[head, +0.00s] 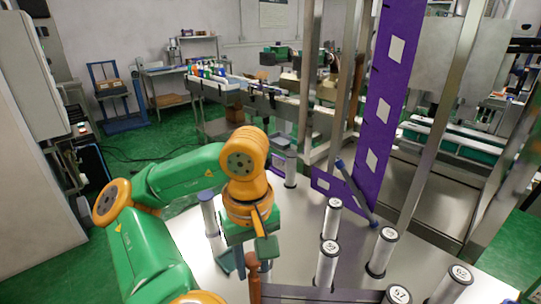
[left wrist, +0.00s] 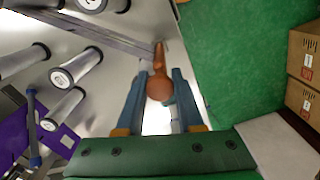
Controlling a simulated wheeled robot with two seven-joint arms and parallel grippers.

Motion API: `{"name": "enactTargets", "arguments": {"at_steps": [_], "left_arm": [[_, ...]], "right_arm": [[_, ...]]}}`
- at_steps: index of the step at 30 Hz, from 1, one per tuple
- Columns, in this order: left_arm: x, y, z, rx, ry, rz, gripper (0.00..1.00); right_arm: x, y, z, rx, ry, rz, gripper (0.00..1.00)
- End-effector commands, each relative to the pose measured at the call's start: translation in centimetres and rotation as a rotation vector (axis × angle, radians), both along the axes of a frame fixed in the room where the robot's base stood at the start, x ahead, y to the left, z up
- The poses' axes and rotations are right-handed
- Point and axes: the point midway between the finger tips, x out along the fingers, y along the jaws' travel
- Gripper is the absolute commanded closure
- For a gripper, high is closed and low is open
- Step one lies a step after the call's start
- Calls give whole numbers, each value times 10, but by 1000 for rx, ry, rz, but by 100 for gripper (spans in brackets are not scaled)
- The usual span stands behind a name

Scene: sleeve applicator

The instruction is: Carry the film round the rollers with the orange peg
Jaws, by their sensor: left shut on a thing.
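The orange peg (head: 254,280) looks brown-orange and stands near the front of the steel table. My left gripper (head: 250,262) points down and is shut on the peg; the peg shows between its blue fingers in the left wrist view (left wrist: 159,82). The purple film (head: 385,95) with white labels hangs at the back right and passes low beside the rear rollers (head: 331,218). A dark greyish strip (head: 320,293), which looks like film, runs from the peg toward the front rollers (head: 327,263). It also reaches the peg in the left wrist view (left wrist: 125,44). My right gripper is out of view.
More upright rollers stand at the right (head: 383,252) and behind my left arm (head: 208,213). A dark blue bar (head: 357,193) slants between rollers and film. Steel posts (head: 440,120) rise at the back right. Cardboard boxes (left wrist: 303,60) stand beyond the table edge.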

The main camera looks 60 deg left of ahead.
Motion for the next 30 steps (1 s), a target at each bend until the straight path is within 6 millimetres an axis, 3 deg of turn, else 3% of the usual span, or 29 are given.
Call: {"name": "enactTargets", "arguments": {"at_steps": [4, 14, 23, 30], "left_arm": [[-16, 16, -1, -1, 0, 5, 100], [-16, 24, -2, -4, 0, 2, 100], [-8, 95, -2, -3, 1, 6, 100], [-2, 150, 3, -3, 3, 4, 100]], "right_arm": [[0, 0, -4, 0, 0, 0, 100], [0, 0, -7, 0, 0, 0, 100], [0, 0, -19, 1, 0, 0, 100], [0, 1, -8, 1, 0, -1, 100]]}}
